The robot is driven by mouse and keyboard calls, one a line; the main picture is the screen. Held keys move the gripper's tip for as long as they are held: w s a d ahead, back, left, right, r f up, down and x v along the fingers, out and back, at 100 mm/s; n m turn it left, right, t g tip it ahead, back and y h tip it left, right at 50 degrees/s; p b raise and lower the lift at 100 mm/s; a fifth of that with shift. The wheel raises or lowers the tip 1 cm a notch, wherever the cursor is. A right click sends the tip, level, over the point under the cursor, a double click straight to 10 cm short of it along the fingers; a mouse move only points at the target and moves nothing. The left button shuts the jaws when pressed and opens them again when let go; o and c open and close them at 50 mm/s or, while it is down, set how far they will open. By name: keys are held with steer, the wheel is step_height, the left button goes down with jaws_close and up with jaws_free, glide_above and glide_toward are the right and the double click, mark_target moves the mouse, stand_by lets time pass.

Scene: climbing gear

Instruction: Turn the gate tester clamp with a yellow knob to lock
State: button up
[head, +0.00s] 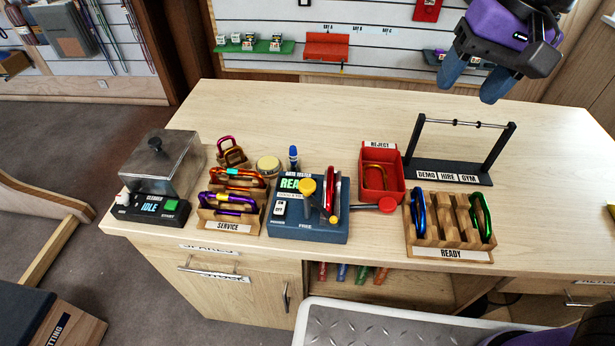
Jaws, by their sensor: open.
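The gate tester (309,230) is a blue box on the bench, with a lit green display partly reading "REA". A yellow knob (308,187) stands at its top middle, beside the display. The word "FREE" shows on its front edge; a "LOCK" marking cannot be made out. A red carabiner (346,181) stands upright at the tester's right side. A lever with a red knob (387,205) sticks out to the right. My gripper (476,77) is open and empty, with blue fingertips, high at the upper right, well apart from the tester.
Left of the tester stand the service rack (230,227) with carabiners and the cleaner (150,209). To the right are the red reject bin (396,160), the wooden ready rack (447,254) and a black demo frame (447,171). The bench's back middle is clear.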

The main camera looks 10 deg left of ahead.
steer(key=a+f+g+h, duration=0.1)
steer(key=a+f, duration=0.4)
steer(key=a, duration=0.7)
steer(key=h, duration=0.1)
glide_above(307, 184)
step_height(307, 184, down, 3)
step_height(307, 184, down, 11)
steer(key=shift+f, duration=0.1)
jaws_close()
